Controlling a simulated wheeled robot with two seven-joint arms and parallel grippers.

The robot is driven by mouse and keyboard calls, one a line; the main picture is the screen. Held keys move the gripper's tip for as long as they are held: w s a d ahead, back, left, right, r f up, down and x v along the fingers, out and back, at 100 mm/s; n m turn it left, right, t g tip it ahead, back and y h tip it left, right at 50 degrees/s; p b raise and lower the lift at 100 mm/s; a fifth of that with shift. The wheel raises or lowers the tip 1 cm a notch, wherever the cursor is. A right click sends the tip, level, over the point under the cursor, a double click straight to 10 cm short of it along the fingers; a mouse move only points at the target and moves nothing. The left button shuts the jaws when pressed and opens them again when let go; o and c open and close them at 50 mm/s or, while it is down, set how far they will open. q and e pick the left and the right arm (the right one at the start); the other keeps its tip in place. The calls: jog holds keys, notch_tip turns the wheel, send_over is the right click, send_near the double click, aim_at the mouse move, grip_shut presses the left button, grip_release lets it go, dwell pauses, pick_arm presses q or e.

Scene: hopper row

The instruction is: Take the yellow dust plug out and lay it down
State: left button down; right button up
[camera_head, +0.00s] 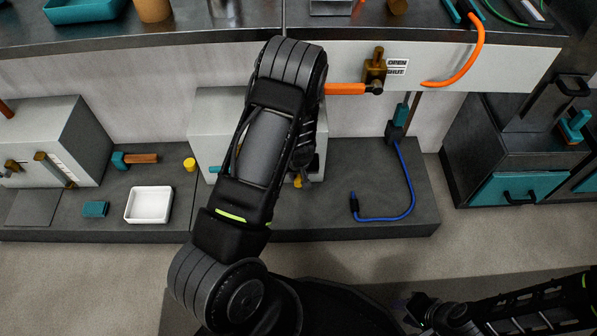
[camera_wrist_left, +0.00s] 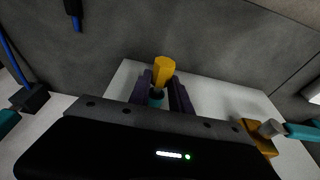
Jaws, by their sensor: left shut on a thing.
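I cannot tell whether the plug is still seated or free. In the head view, my left arm covers most of the pale box, and only a bit of yellow (camera_head: 298,181) shows below the wrist. My right gripper (camera_head: 419,309) is low at the right, away from the box; its jaws are unclear.
A blue cable (camera_head: 411,190) lies to the right of the pale box (camera_head: 205,115). An orange-handled valve (camera_head: 346,89) is above.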

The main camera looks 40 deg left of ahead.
pick_arm(q)
jog(key=shift+s+d, duration=0.45)
jog(key=shift+s, duration=0.15)
jog(key=shift+s+d, duration=0.1)
dwell(0.3)
jog(key=shift+s+d, duration=0.55)
jog(key=shift+s, duration=0.15)
pick_arm(e)
jog(key=shift+f, duration=0.1)
